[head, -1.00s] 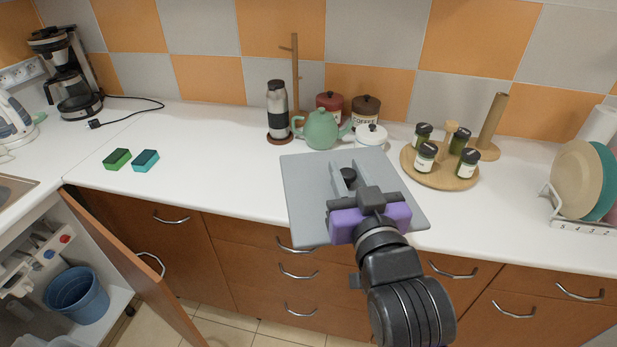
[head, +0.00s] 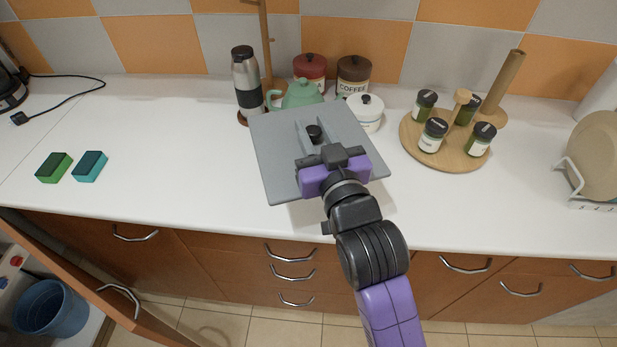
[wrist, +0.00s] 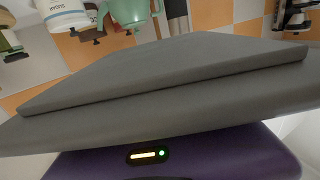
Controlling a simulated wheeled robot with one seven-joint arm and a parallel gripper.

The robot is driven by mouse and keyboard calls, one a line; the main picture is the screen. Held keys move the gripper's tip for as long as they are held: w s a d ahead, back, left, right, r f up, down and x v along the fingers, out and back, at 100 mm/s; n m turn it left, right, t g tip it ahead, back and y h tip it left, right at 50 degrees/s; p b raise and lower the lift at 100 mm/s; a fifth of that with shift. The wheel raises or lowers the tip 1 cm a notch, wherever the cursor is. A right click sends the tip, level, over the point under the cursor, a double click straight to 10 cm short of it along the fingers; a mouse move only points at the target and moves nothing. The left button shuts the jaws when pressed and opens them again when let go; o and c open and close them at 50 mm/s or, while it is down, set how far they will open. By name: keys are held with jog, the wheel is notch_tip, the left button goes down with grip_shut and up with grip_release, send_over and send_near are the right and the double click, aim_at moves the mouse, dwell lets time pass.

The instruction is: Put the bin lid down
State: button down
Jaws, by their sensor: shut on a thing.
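In the wrist view the lid (wrist: 180,85) fills the middle of the picture as a broad grey slab. My gripper (head: 315,140) is shut on the lid at its knob area, with the fingers reaching over its top. The lid looks held above the worktop, but I cannot tell how high. It hides part of the green teapot.
A green teapot (head: 300,95), a white pot (head: 366,112) and a steel flask (head: 246,80) stand behind the lid. A spice jar carousel (head: 450,150) is to the right. Two sponges (head: 72,167) lie left. A blue bin (head: 50,310) stands in the open cupboard. Free counter (head: 180,150) lies left.

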notch_tip(320, 180, down, 15)
dwell(0.4)
jog(key=shift+f, duration=0.1)
jog(key=shift+f, duration=0.15)
jog(key=c, duration=1.1)
grip_release()
jog(key=shift+r, duration=0.3)
jog(key=b+v, duration=0.1)
jog(key=v, duration=1.1)
